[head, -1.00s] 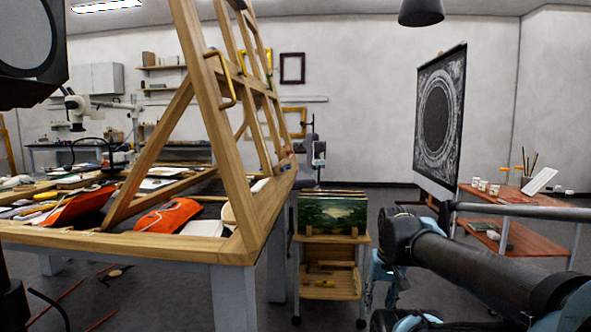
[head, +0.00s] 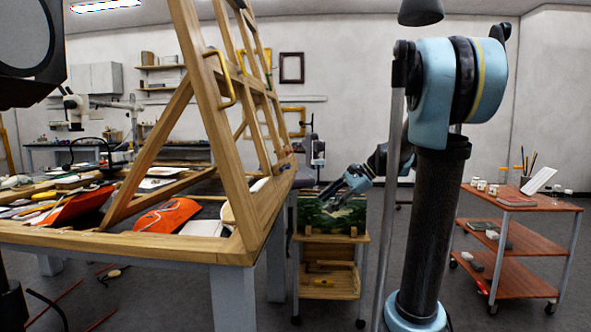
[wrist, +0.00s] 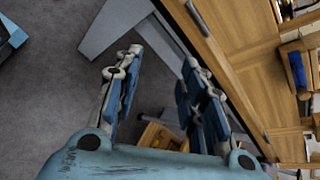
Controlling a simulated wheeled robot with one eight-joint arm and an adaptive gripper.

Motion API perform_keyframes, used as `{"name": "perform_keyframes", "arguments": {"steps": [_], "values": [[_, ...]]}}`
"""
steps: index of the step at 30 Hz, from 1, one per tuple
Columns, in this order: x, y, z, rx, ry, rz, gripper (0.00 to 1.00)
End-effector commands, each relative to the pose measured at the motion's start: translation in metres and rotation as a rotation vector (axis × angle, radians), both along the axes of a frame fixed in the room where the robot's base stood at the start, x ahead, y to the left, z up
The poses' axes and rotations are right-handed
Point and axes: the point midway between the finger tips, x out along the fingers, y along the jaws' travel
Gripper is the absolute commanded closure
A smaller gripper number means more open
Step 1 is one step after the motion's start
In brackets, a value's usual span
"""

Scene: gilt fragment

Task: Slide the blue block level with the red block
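My gripper (head: 343,186) shows in the head view to the right of the big wooden easel frame, in front of the green painting. In the wrist view my gripper (wrist: 158,68) has its two fingers spread, with nothing between them. A small blue block (wrist: 297,68) shows against wood near the right edge of the wrist view, apart from the fingers. I cannot make out the red block for certain in either view.
The wooden easel frame (head: 234,190) stands on a table at the left with orange cloth (head: 165,217) on it. A small wooden cart (head: 310,246) holds the green painting (head: 313,216). A reddish shelf trolley (head: 525,243) stands right. Grey floor lies between.

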Motion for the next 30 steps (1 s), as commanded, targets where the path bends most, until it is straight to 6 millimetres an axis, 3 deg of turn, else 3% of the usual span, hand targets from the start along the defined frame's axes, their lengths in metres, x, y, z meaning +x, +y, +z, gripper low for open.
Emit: {"name": "perform_keyframes", "arguments": {"steps": [1, 9, 18, 24, 30], "values": [[0.018, 0.001, 0.008, 0.041, 0.030, -0.022, 0.63], [0.102, 0.003, 0.044, 0.279, 0.220, -0.124, 0.63], [0.191, -0.012, 0.070, 0.530, 0.441, -0.179, 0.63], [0.231, -0.028, 0.076, 0.650, 0.558, -0.183, 0.63], [0.248, -0.035, 0.078, 0.702, 0.614, -0.177, 0.63]]}}
